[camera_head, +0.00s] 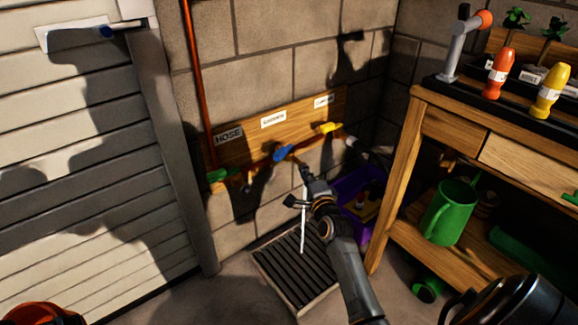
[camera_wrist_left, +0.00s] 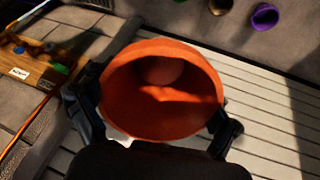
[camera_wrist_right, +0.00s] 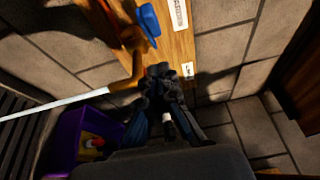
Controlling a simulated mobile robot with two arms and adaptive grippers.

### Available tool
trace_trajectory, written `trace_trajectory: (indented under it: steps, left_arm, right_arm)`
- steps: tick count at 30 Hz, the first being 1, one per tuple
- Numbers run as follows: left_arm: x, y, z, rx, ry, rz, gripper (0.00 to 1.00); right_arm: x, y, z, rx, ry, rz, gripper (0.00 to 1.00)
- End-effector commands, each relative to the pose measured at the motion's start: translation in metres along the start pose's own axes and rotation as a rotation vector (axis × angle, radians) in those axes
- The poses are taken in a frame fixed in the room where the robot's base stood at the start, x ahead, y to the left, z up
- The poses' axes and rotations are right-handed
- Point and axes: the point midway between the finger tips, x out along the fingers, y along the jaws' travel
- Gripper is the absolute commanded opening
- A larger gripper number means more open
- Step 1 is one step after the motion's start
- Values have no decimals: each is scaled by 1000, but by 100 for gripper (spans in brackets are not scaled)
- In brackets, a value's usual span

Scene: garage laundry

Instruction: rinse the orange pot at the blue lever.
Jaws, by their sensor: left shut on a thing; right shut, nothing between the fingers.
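The orange pot (camera_wrist_left: 160,90) sits between the fingers of my left gripper (camera_wrist_left: 155,115), its open mouth facing the left wrist camera. Part of the pot shows at the bottom left of the head view (camera_head: 42,314), far from the tap. The blue lever (camera_head: 283,151) is on the pipe on the wall board, and shows in the right wrist view (camera_wrist_right: 148,24). A white stream (camera_head: 303,226) falls below it to the floor grate (camera_head: 292,268). My right gripper (camera_head: 306,188) is shut and empty, just below and right of the lever, close to the stream.
A green lever (camera_head: 219,175) and a yellow lever (camera_head: 329,127) flank the blue one. A purple crate (camera_head: 352,192) stands right of the grate. A wooden bench (camera_head: 398,190) with a green watering can (camera_head: 450,212) fills the right. A shutter (camera_head: 85,170) is at left.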

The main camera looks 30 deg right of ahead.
Motion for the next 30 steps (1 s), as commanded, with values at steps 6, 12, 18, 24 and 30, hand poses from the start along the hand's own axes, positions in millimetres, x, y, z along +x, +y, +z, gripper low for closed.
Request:
trace_trajectory:
  steps: [6, 12, 18, 24, 30]
  left_arm:
    - [18, -4, 9, 0, 0, 0, 59]
    - [25, -6, 12, 0, 1, 0, 59]
    - [26, -6, 12, 0, 0, 0, 59]
    - [25, -6, 12, 0, 0, 0, 59]
    - [11, -3, 5, 0, 1, 0, 59]
  right_arm:
    - [42, 3, 8, 4, -2, 0, 0]
    - [58, 2, 24, 2, -1, 1, 0]
    - [62, 1, 28, -2, 0, 2, 0]
    - [62, 1, 29, -2, -1, 2, 0]
    - [65, -4, 37, 1, -3, 4, 0]
